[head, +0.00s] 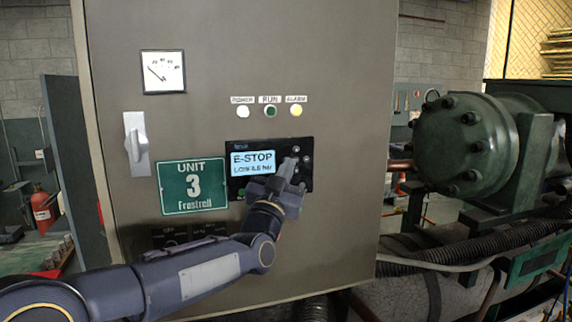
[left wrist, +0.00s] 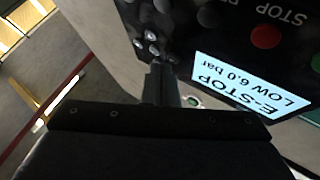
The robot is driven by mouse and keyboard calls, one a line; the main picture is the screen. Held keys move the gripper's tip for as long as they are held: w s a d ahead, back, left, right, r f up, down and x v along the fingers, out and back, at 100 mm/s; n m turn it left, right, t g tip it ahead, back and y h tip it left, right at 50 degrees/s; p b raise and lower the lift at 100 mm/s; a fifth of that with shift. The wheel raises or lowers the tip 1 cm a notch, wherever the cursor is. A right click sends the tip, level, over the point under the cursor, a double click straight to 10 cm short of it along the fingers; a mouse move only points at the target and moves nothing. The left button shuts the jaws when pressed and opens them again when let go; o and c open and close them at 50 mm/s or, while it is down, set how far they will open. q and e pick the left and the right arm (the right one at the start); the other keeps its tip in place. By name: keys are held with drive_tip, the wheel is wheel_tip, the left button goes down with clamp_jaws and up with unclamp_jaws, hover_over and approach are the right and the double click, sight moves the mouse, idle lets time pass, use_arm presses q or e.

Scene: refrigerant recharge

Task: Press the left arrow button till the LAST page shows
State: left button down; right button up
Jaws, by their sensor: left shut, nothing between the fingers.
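The controller panel (head: 309,150) is a black unit on the grey cabinet door, with a lit screen (head: 252,162) reading "E-STOP" and a second line. In the left wrist view the screen (left wrist: 245,88) reads "E-STOP LOW 6.0 bar", upside down. Small round arrow buttons (head: 304,159) sit right of the screen; they also show in the left wrist view (left wrist: 150,40). My left gripper (head: 291,164) is shut and empty, its tips at the button cluster. It hides part of the cluster, and I cannot tell whether it touches a button. My right gripper is not in view.
Above the panel are the power, run and alarm lamps (head: 270,111). A gauge (head: 163,72), a grey handle (head: 136,143) and a green "UNIT 3" sign (head: 193,187) are on the door. A red button (left wrist: 266,37) is near the screen. A green compressor (head: 465,145) stands at right.

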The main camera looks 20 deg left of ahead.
use_arm(q)
drive_tip(key=shift+w+a, duration=0.2)
drive_tip(key=shift+w, duration=0.1)
idle(0.7)
drive_tip(key=shift+s+d+b, duration=0.1)
drive_tip(key=shift+b, duration=0.2)
drive_tip(key=shift+s+d+b, duration=0.35)
drive_tip(key=shift+s+b, duration=0.05)
drive_tip(key=shift+s, duration=0.15)
drive_tip(key=s+d, duration=0.1)
drive_tip(key=s+d+b, duration=0.1)
drive_tip(key=s, duration=0.2)
drive_tip(key=shift+s+d, duration=0.1)
drive_tip(key=shift+d, duration=0.3)
idle(0.4)
